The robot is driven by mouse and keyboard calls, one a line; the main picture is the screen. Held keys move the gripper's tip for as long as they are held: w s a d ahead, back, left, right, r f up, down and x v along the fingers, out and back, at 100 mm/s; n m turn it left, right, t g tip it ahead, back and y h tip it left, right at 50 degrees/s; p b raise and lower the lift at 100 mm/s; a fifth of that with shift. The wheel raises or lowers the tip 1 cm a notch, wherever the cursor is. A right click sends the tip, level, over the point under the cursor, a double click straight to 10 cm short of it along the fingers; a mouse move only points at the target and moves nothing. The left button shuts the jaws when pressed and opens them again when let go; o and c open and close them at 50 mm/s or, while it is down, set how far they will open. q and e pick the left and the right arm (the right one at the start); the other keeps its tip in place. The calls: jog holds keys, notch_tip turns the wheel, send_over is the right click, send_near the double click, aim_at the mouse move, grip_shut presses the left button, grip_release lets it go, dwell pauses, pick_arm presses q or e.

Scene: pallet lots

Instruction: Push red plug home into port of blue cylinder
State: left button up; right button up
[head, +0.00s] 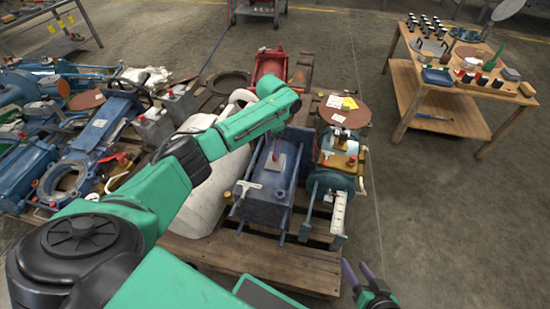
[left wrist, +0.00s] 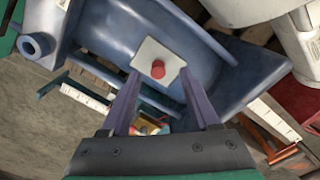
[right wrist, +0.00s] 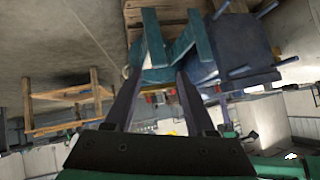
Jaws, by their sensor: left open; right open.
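The blue cylinder (head: 266,200) lies on the wooden pallet in the middle of the head view; its blue body (left wrist: 215,65) fills much of the left wrist view. A pale plate (left wrist: 147,54) sits on it with the red plug (left wrist: 158,69) standing out from it. I cannot tell how deep the plug sits in its port. My left gripper (left wrist: 159,80) is open, its purple fingers pointing at the plate, with the plug appearing between the fingertips; contact is unclear. My right gripper (head: 359,272) is open and empty in front of the pallet's right corner.
A teal machine (head: 330,185) with a yellow top stands right of the blue cylinder, and a white tank (head: 222,160) left of it. The pallet's bare front boards (head: 250,262) show. A wooden table (head: 450,105) stands back right. The floor at right is clear.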

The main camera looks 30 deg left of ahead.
pick_arm(q)
jog(key=f, duration=0.1)
jog(key=f+b, duration=0.2)
jog(key=f, duration=0.1)
jog(key=shift+w+d, duration=0.1)
jog(key=shift+d, duration=0.25)
jog(key=shift+f, duration=0.45)
jog(key=shift+r, duration=0.1)
pick_arm(e)
jog(key=shift+s+a+f+m+t+y, duration=0.15)
jog(key=shift+a+f+m+t+y, duration=0.25)
jog(key=shift+a+f+t, duration=0.75)
jog(key=shift+r, duration=0.1)
pick_arm(q)
grip_shut()
